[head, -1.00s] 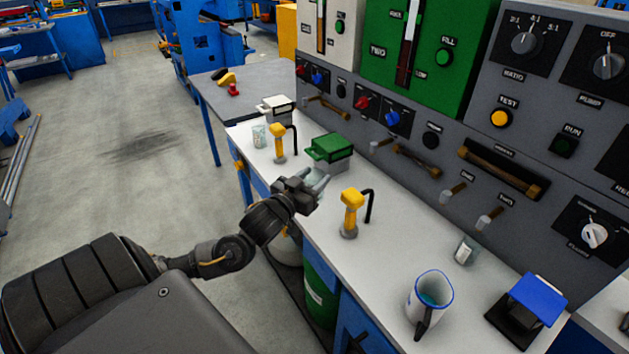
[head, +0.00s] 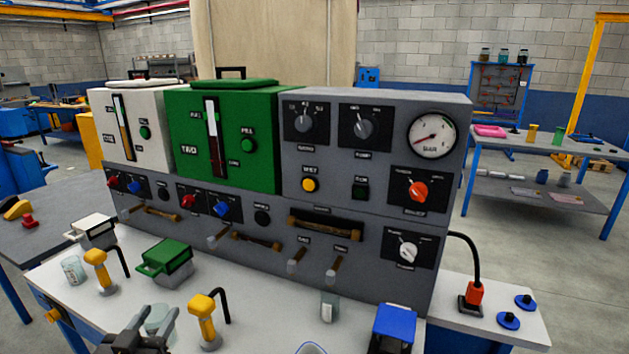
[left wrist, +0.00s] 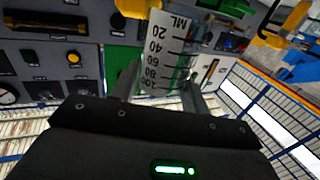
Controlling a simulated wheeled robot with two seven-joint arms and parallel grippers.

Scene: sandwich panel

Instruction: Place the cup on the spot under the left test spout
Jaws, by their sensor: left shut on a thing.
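My left gripper (head: 146,333) is at the lower left of the head view, shut on a clear cup (head: 161,319). In the left wrist view the cup (left wrist: 165,55), with black ML markings, sits between the fingers. I cannot tell whether the cup touches the bench. Two short spouts stick out low on the grey panel, the left one (head: 297,260) and the right one (head: 335,265). A second small clear cup (head: 328,308) stands on the bench below the right spout. The spot under the left spout is not clearly visible. My right gripper is not in view.
Yellow-handled pumps (head: 205,318) and (head: 98,268) stand on the white bench (head: 262,305) beside my gripper. A green-lidded box (head: 166,258), another clear cup (head: 72,268) and a blue-topped stand (head: 394,325) are also there. A jug rim (head: 310,349) shows at the bottom edge.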

